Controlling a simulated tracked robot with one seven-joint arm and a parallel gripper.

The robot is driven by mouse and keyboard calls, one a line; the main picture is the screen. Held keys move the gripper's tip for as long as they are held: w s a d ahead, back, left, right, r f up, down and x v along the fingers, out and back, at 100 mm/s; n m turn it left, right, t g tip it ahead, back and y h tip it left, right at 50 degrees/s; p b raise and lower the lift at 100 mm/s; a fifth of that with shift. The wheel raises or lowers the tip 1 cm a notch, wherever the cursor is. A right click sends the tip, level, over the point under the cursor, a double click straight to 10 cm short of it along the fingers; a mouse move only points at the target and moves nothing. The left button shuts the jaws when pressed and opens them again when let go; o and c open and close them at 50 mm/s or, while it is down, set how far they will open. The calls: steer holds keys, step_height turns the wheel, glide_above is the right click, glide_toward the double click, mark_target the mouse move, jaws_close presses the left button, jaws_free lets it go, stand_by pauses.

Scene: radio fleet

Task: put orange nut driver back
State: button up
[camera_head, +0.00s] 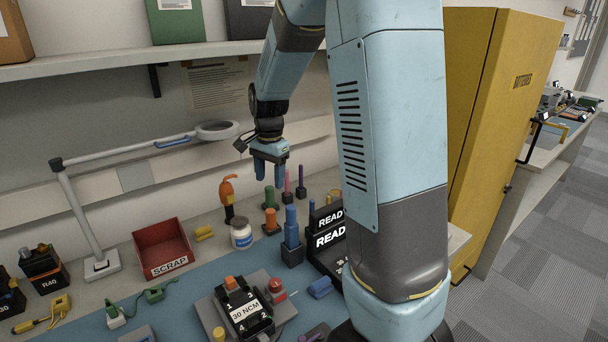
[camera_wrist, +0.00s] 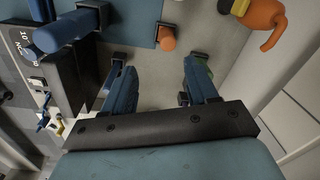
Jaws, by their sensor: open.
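My gripper (camera_head: 269,184) is open and empty, fingers pointing down above the back of the bench. Its two blue fingers (camera_wrist: 159,80) are spread apart in the wrist view. A short orange cylinder, seemingly the orange nut driver (camera_head: 271,216), stands upright in a dark base on the bench below my gripper. It also shows in the wrist view (camera_wrist: 167,39), beyond the gap between the fingers and not touching them. A green driver (camera_head: 270,196) stands behind it, mostly hidden by the right finger in the wrist view. A tall blue driver (camera_head: 291,228) stands in front of it, to the right.
An orange-handled tool (camera_head: 228,192) and a white jar (camera_head: 241,236) stand at the left. The red scrap bin (camera_head: 163,249), black READY boxes (camera_head: 331,243) and torque tester (camera_head: 243,308) surround the area.

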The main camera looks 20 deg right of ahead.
steer(key=s+r+n+t, duration=0.2)
steer(key=s+r+n, duration=0.3)
steer(key=s, duration=0.8)
steer(key=s+r+n+t, duration=0.3)
steer(key=s+r+n, duration=0.3)
steer(key=s+r, duration=0.3)
steer(key=shift+s+d, duration=0.2)
steer(key=shift+s, duration=2.05)
steer(key=shift+c, duration=0.2)
